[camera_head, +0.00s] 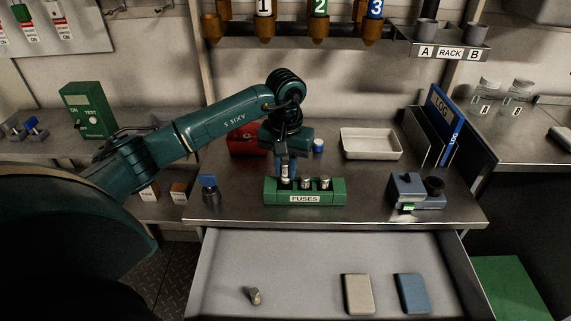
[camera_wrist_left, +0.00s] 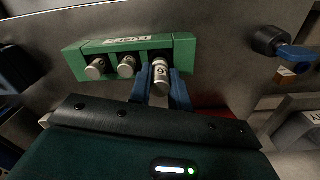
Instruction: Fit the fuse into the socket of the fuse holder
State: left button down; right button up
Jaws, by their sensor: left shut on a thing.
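The green rack marked FUSES (camera_head: 304,198) stands near the front edge of the steel worktop with several silver fuses upright in it. It also shows in the left wrist view (camera_wrist_left: 125,44). My left gripper (camera_head: 285,179) points down at the rack's left end. In the left wrist view its blue fingers (camera_wrist_left: 161,88) are shut on a silver fuse (camera_wrist_left: 160,75) with a dark mark, still at its place in the rack. Two other fuses (camera_wrist_left: 126,66) stand beside it. A blue-grey unit (camera_head: 408,187) with a green light, perhaps the fuse holder, stands at the right. My right gripper is not in view.
A white tray (camera_head: 371,144) and blue LOG binder (camera_head: 443,122) stand behind. A blue-topped valve or bottle (camera_head: 209,190) is left of the rack. The open drawer (camera_head: 310,264) below holds two flat blocks and a small piece. Worktop between rack and unit is clear.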

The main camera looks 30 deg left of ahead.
aim_at(285, 182)
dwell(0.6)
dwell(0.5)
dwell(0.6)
pick_arm(q)
jog(key=shift+b, duration=0.45)
jog(key=shift+f+b, duration=1.3)
jog(key=shift+f, duration=0.3)
jog(key=c, duration=1.2)
grip_release()
jog(key=shift+c, duration=0.2)
jog(key=shift+s+f, duration=0.1)
